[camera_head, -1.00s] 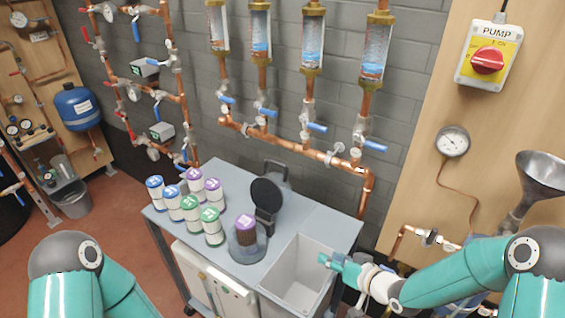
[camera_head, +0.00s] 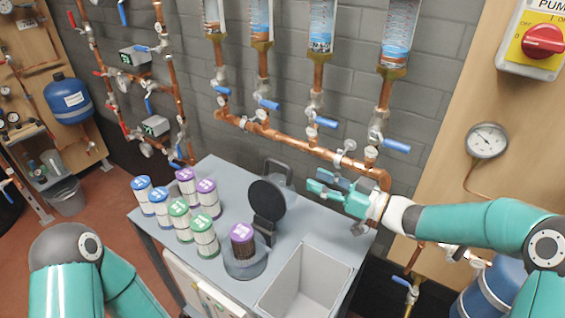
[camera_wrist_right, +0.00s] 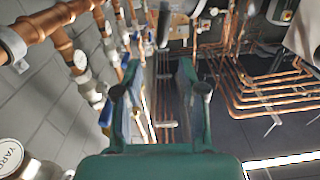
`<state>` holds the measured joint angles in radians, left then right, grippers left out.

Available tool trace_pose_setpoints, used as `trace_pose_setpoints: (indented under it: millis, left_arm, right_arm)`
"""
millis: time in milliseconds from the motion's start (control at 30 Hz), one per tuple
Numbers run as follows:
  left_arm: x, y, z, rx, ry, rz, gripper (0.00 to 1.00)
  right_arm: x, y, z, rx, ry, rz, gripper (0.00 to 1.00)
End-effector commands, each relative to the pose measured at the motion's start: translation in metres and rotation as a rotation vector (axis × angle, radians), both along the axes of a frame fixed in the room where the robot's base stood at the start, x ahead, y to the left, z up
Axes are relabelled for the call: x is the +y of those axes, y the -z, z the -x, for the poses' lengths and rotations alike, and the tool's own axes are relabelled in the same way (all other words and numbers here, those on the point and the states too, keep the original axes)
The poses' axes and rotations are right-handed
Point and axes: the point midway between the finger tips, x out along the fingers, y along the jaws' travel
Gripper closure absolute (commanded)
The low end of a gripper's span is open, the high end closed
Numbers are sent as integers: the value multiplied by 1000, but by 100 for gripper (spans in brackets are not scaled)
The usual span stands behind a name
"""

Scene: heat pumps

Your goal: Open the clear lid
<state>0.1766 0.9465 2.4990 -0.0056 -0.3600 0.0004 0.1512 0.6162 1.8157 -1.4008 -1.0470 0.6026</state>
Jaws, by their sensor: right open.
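No plainly clear lid stands out. A dark round flap (camera_head: 267,199) stands upright on a bracket on the grey worktop, behind a smoky see-through round housing (camera_head: 246,266). A filter with a purple top (camera_head: 243,243) stands in that housing. My right gripper (camera_head: 313,190) is open and empty, pointing left above the back of the worktop, right of the flap and in front of the copper pipe. Its two spread fingers (camera_wrist_right: 160,92) show in the right wrist view, with only pipes beyond. My left arm shows at the lower left; its gripper is out of frame.
Several filters with blue, green and purple tops (camera_head: 179,212) stand on the left of the worktop (camera_head: 218,168). An open sink basin (camera_head: 305,280) is at the right front. A copper pipe (camera_head: 290,142) with blue-handled valves runs along the wall close behind my right gripper.

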Motion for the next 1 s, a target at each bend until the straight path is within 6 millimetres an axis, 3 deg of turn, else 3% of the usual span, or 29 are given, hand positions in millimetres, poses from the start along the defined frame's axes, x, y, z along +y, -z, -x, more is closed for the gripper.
trace_pose_setpoints:
  millis: [300, 500, 967, 1000]
  left_arm:
    - [0, -16, 0, 0, 0, 0, 60]
    - [0, -22, 0, 0, 0, 0, 60]
    - [0, -23, 0, 0, 0, 0, 60]
    - [0, -23, 0, 0, 0, 0, 60]
  right_arm:
    - [59, -2, -39, 0, -3, 0, 60]
    - [82, -1, -55, 0, -1, 0, 60]
    - [93, 0, -62, 0, -1, 0, 60]
    - [93, 0, -62, 0, -1, 0, 65]
